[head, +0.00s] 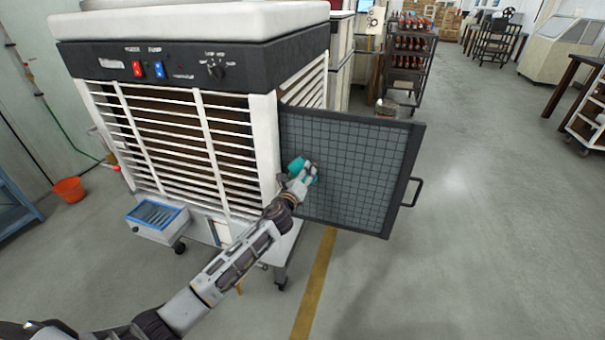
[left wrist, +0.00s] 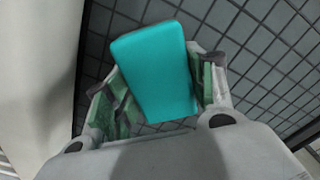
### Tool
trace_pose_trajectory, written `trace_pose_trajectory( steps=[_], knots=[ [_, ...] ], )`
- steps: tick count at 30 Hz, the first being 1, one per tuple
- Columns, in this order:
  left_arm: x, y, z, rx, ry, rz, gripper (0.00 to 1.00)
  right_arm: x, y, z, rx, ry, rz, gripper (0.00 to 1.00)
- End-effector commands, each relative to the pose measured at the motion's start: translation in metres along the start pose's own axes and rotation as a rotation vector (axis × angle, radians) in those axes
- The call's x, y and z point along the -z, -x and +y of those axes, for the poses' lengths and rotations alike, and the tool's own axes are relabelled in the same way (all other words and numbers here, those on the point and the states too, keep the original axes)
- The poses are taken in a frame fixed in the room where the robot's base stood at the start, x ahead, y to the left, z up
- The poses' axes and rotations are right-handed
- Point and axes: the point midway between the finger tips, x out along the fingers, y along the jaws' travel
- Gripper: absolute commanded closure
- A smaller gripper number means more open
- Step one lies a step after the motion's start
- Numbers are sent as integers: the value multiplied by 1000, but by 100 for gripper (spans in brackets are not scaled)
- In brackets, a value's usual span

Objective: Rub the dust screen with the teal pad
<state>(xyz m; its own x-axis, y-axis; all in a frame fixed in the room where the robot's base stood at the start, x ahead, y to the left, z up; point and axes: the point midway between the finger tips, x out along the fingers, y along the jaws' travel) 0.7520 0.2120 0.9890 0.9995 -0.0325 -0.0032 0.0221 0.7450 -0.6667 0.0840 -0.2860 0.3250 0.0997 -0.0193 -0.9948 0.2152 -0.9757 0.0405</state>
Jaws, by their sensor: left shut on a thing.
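The dust screen (head: 365,165) is a grey gridded panel in a dark frame, swung out from the right side of a white louvred cooler. The teal pad (left wrist: 157,70) is a rounded block between the fingers of my left gripper (left wrist: 160,95), which is shut on it. In the head view my left gripper (head: 302,177) is at the screen's left part, near its hinge side, with a bit of the teal pad (head: 296,165) showing. The screen's grid (left wrist: 262,55) lies behind the pad in the left wrist view. I cannot tell whether the pad touches it. My right gripper is not in view.
The white cooler (head: 200,130) stands left of the screen, on a wheeled base. A handle (head: 413,192) sticks out from the screen's right edge. A blue-rimmed tray (head: 157,215) and an orange bucket (head: 69,190) are at left.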

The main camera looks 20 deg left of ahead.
Motion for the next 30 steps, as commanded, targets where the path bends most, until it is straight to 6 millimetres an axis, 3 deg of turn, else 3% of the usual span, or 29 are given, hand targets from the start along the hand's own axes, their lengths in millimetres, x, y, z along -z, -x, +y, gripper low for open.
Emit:
trace_pose_trajectory(
  steps=[24,30],
  knots=[
    [0,49,0,-1,-1,0,64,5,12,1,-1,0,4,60],
    [-1,54,0,0,0,-1,64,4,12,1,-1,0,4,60]
  ],
)
